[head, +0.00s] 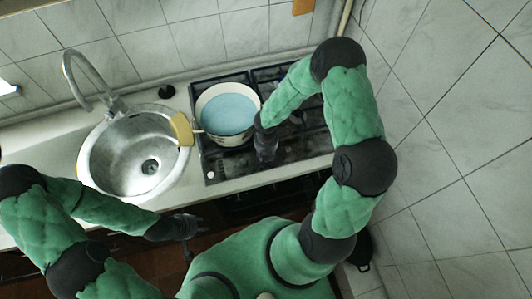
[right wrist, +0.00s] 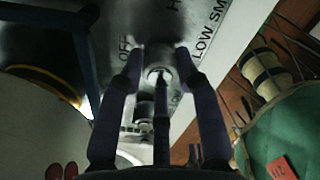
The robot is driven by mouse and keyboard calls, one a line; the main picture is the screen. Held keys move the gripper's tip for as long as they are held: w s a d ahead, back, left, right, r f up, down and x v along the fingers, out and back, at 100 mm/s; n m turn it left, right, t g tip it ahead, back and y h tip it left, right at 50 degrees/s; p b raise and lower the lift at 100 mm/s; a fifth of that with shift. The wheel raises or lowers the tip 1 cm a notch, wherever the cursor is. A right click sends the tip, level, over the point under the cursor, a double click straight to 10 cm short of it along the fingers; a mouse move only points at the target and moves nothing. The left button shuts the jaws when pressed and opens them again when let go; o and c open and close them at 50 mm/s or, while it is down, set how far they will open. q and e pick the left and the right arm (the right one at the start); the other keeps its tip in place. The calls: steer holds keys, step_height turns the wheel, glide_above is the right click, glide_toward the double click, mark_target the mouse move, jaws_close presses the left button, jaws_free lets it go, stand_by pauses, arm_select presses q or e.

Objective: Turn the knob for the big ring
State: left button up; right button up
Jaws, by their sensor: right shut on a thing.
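The black hob (head: 225,168) has its knobs along the front edge. My right gripper (head: 266,152) is over the front part of the hob in the head view and hides the knob there. In the right wrist view the fingers of my right gripper (right wrist: 160,62) are on both sides of a round knob (right wrist: 158,75) and shut on it. The panel (right wrist: 205,15) around it reads OFF, H and LOW SIM, the words partly cut off.
A pale enamel pot (head: 205,128) with a blue inside stands on the hob's left part, close to my right gripper. A round steel sink (head: 110,160) with a tap is to the left. A yellow cloth or sponge (head: 181,129) lies between sink and hob.

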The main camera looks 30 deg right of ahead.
stand_by(0.3)
steer(key=o, duration=1.2)
steer(key=shift+c, duration=0.2)
steer(key=shift+w+r, duration=0.1)
steer(key=shift+r, duration=0.4)
step_height(320, 180, up, 11)
